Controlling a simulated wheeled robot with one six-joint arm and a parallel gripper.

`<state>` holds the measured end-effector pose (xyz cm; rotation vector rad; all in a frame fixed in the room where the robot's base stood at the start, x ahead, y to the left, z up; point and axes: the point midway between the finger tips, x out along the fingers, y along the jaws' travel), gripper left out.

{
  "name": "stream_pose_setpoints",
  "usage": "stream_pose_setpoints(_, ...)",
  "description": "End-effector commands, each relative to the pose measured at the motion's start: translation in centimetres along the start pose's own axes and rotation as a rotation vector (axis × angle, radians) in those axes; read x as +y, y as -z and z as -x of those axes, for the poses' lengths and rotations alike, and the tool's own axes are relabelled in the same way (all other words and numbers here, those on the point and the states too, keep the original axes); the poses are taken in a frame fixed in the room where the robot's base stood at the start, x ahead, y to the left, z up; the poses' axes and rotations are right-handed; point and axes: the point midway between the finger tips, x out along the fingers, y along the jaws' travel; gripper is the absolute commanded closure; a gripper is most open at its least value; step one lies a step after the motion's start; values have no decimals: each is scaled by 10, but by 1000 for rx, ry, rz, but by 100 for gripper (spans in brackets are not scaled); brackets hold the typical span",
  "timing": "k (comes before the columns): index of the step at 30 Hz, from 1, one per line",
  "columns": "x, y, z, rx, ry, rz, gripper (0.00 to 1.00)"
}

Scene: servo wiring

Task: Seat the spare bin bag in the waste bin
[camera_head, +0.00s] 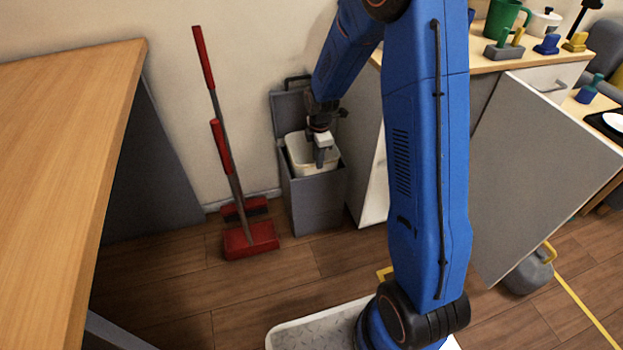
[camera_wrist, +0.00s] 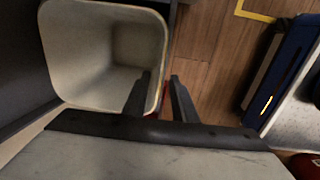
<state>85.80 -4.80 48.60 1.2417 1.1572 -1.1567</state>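A grey waste bin (camera_head: 318,207) stands on the floor against the wall, its lid (camera_head: 290,113) raised at the back. A cream, open-topped liner (camera_head: 299,157) sits in its mouth, its rim standing above the bin's front edge. No separate bag is recognisable, and I cannot tell whether this liner is the spare bag. My gripper (camera_head: 320,160) points down at the liner's front right. In the wrist view, the liner (camera_wrist: 85,55) looks empty. My gripper (camera_wrist: 161,85) has its fingers apart, one over the liner's inside and one outside its rim. Contact with the rim cannot be made out.
A red dustpan (camera_head: 251,240) and a long-handled brush (camera_head: 221,150) stand left of the bin. A wooden table (camera_head: 60,130) fills the left. A white cabinet (camera_head: 368,165) is close on the bin's right. A grey open door panel (camera_head: 535,160) hangs further right.

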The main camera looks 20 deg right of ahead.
Motion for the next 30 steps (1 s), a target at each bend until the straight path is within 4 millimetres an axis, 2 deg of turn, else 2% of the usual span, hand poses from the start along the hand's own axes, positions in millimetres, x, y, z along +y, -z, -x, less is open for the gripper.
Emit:
stream_pose_setpoints(9,1,-4,-40,0,2,0,75)
stream_pose_setpoints(17,1,-4,-43,0,1,0,75)
stream_pose_setpoints(20,1,-4,-43,0,1,0,99)
stream_pose_setpoints(30,1,-4,-43,0,1,0,100)
